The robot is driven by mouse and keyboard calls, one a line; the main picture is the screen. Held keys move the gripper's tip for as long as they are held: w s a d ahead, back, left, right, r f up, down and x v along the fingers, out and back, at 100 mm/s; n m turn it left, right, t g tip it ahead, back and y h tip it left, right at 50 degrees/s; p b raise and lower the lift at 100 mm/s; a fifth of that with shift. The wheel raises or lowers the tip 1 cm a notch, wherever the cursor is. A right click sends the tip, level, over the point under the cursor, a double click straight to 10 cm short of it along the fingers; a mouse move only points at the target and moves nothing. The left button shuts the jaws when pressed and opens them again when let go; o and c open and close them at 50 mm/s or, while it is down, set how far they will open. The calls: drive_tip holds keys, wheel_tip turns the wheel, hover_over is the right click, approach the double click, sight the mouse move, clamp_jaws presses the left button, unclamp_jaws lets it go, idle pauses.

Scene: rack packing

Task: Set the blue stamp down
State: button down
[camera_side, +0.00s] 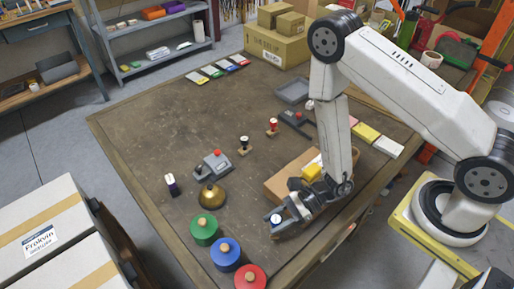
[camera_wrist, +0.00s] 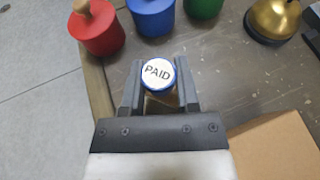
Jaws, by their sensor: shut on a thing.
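The blue stamp (camera_wrist: 158,74) has a white round top marked PAID with a blue rim, and a tan part shows below it. My gripper (camera_wrist: 158,88) is shut on it, one finger on each side. In the side view the stamp (camera_side: 277,219) shows at the tip of my gripper (camera_side: 283,225), low over the front right part of the brown table (camera_side: 150,130). I cannot tell whether its base touches the table.
Green (camera_side: 204,229), blue (camera_side: 225,253) and red (camera_side: 250,278) pots with wooden knobs and a brass bell (camera_side: 211,196) stand left of my gripper. A cardboard box (camera_side: 285,183) is close behind it. A grey device (camera_side: 213,166) and other stamps (camera_side: 244,146) stand farther back.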

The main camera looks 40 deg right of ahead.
drive_tip(key=shift+f, duration=0.6)
drive_tip(key=shift+c, duration=1.7)
unclamp_jaws()
drive_tip(key=shift+r, duration=0.1)
drive_tip(key=shift+d+r, duration=0.1)
drive_tip(key=shift+r, duration=0.5)
drive_tip(key=shift+v, duration=5.8)
drive_tip(key=shift+d+f, duration=0.1)
